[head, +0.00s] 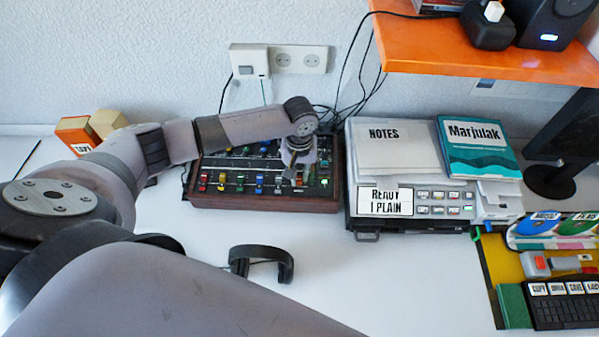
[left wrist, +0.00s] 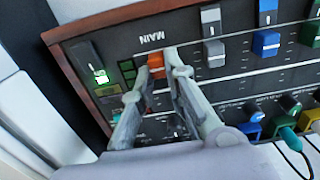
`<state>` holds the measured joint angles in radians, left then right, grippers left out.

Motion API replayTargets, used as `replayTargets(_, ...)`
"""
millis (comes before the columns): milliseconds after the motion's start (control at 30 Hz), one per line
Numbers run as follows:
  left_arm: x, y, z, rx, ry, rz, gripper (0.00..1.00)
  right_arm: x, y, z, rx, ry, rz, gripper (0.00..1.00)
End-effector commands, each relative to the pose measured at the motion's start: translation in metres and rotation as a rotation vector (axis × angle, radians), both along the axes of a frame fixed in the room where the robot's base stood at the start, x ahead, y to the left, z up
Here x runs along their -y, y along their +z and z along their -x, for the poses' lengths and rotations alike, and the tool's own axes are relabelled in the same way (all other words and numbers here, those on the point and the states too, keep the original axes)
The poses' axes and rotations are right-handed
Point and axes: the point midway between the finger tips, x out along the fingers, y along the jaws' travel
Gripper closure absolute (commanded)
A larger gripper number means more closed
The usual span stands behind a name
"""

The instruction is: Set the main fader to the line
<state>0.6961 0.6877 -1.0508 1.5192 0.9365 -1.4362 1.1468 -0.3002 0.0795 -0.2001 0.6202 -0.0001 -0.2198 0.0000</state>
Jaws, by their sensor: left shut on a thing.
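The mixer (head: 265,203), a dark panel in a wooden case, stands on the desk by the wall. My left gripper (head: 297,170) reaches over its right part from above. In the left wrist view the panel appears upside down, and the fingers (left wrist: 160,62) are shut on the orange main fader cap (left wrist: 156,68), beside the printed word MAIN (left wrist: 152,38). The fingers hide much of the slot. Fine pale marks run across the panel, but I cannot tell which is the target line. My right gripper is out of view.
Cables plug in near the knobs.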

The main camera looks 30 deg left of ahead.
Motion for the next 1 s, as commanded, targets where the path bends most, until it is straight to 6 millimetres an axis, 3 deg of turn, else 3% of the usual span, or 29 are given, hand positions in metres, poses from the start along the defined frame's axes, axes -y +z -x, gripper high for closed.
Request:
replayTargets(400,-0.017,0.0,-0.036,0.0,0.004,0.0,1.0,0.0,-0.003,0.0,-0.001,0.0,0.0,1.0)
replayTargets(700,-0.018,0.0,-0.036,-0.001,0.004,0.0,1.0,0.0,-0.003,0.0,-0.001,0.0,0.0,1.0)
replayTargets(733,-0.018,0.0,-0.036,-0.001,0.004,0.0,0.85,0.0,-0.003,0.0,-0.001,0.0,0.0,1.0)
replayTargets(1000,-0.018,0.0,-0.036,-0.001,0.002,0.0,0.67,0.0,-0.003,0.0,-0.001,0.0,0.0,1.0)
